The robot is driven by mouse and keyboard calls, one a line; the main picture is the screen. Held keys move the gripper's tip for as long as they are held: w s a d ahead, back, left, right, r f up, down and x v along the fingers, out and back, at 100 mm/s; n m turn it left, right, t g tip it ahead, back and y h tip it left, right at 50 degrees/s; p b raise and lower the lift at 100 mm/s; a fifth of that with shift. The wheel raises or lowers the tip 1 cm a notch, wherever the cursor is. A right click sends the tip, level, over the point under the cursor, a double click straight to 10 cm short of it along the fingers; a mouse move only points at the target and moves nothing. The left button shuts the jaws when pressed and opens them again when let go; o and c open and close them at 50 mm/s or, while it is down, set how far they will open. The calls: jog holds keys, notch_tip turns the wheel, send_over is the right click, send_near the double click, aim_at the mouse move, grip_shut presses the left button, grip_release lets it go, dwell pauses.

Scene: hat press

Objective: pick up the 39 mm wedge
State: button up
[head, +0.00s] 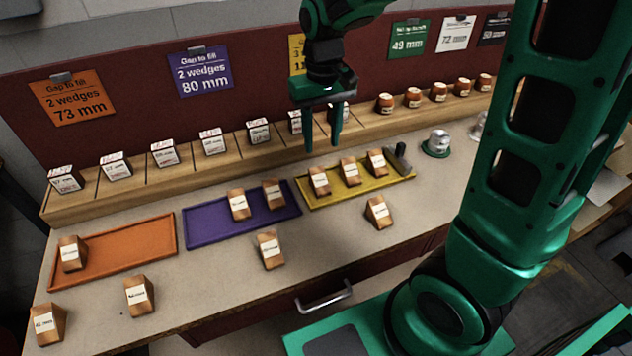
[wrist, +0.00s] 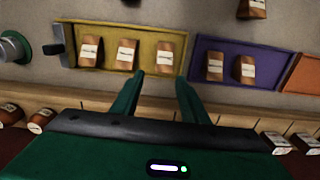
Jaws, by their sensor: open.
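Several wooden wedges with white labels stand on the counter; the labels are too small to read, so I cannot tell which is 39 mm. Three, including a middle wedge (head: 349,173), are in the yellow tray (head: 330,203). Two, including a left wedge (head: 238,207), are in the purple tray (head: 212,232). One wedge (head: 73,255) is in the orange tray (head: 125,245). Loose in front are a right wedge (head: 378,213), a middle wedge (head: 269,251) and two at left. My gripper (head: 322,146) is open and empty, above the yellow tray's back edge; its fingers show in the wrist view (wrist: 160,78).
A wooden ledge (head: 222,160) behind the trays carries labelled blocks and several round brown jars (head: 413,97). A dark block (head: 402,158) sits at the yellow tray's right end. A silver-topped green-based object (head: 437,143) stands farther right. Signs hang on the red back panel.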

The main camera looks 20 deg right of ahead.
send_over(316, 170)
notch_tip(316, 170, down, 5)
jog(key=shift+w+a, duration=0.1)
jog(key=shift+w+f, duration=0.2)
jog(key=shift+f, duration=2.9)
jog(key=shift+d, duration=0.2)
jog(key=c, duration=0.8)
